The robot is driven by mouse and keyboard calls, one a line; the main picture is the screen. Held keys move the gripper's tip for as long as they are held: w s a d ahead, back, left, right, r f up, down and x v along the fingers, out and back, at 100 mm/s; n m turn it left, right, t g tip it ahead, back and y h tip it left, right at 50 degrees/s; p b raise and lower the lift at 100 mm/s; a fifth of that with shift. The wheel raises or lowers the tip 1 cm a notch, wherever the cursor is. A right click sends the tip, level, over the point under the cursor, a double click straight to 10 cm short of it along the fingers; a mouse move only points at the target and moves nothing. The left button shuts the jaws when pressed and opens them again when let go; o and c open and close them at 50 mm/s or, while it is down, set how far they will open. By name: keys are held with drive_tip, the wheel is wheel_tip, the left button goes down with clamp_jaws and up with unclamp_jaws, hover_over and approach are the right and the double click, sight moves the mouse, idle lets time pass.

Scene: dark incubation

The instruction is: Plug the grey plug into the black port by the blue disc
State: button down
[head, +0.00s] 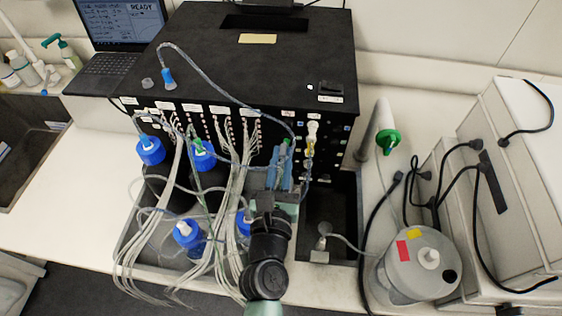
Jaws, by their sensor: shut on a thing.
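My gripper (284,156) has blue fingers and stands at the front panel of the black machine (200,60), right of its centre. It is shut on a small fitting at the panel, mostly hidden by the fingers; I cannot tell whether this is the grey plug. Clear tubing passes close by the fingers. Small ports and coloured discs line the right of the panel, with a bluish disc (347,128) near its edge. They are too small to tell which black port is meant. Whether the held fitting touches the panel cannot be told.
Blue-capped bottles (151,150) and bundled tubes crowd the left of my arm. A grey fitting (323,229) stands in the dark sink area at right. A white canister (420,265) and black cords (372,215) lie further right. A laptop (122,25) is at back left.

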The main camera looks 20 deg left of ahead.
sight(284, 145)
drive_tip(key=shift+p+x, duration=0.4)
drive_tip(key=shift+x, duration=1.7)
drive_tip(key=shift+w+a+p, duration=0.1)
drive_tip(key=shift+w+p, duration=0.25)
drive_tip(key=shift+w, duration=0.15)
idle(1.0)
drive_tip(key=c, duration=0.8)
unclamp_jaws()
drive_tip(key=shift+o, duration=0.2)
drive_tip(key=b+v, duration=0.3)
drive_tip(key=v, duration=1)
drive_tip(key=shift+r, duration=0.1)
